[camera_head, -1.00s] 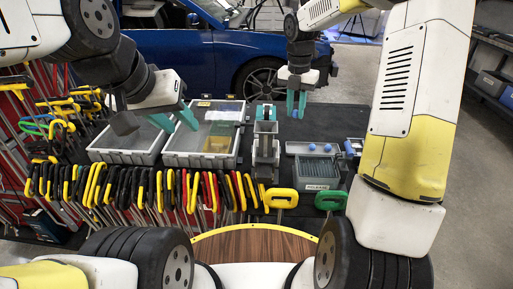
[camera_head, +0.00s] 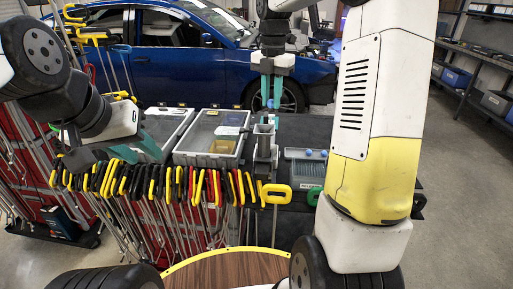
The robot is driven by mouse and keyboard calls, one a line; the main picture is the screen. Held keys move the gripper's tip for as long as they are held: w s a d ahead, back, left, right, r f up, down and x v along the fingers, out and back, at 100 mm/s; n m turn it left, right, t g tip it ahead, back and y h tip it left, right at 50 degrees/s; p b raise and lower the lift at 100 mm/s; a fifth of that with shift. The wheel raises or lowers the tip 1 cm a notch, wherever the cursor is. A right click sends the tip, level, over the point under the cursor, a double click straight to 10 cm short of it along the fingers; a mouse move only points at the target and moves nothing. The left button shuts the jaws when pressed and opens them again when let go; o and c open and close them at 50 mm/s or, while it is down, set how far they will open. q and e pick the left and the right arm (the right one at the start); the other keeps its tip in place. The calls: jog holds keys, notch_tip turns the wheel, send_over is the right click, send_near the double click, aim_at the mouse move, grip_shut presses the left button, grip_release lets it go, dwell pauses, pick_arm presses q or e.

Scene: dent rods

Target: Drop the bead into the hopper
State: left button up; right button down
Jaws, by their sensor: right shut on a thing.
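The hopper (camera_head: 264,130) is a grey upright funnel-like piece near the middle of the dark table. My right gripper (camera_head: 271,100) has teal fingers pointing down, shut on a small blue bead (camera_head: 270,104) at their tips. In the picture, the bead is just above the hopper's top, slightly right of its centre. I cannot tell its exact height or depth relative to the opening.
A grey tray (camera_head: 290,154) with loose blue beads stands right of the hopper. A clear-lidded bin (camera_head: 178,152) and another grey bin (camera_head: 152,112) stand left. Several yellow, black and red handles line the table's front edge. My right arm covers the table's right side.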

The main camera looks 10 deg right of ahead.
jog(key=shift+f, duration=1.05)
jog(key=c, duration=1.2)
grip_release()
jog(key=shift+o, duration=0.2)
jog(key=shift+r, duration=0.1)
notch_tip(320, 180, up, 7)
jog(key=shift+w+f, duration=0.1)
jog(key=shift+r, duration=0.4)
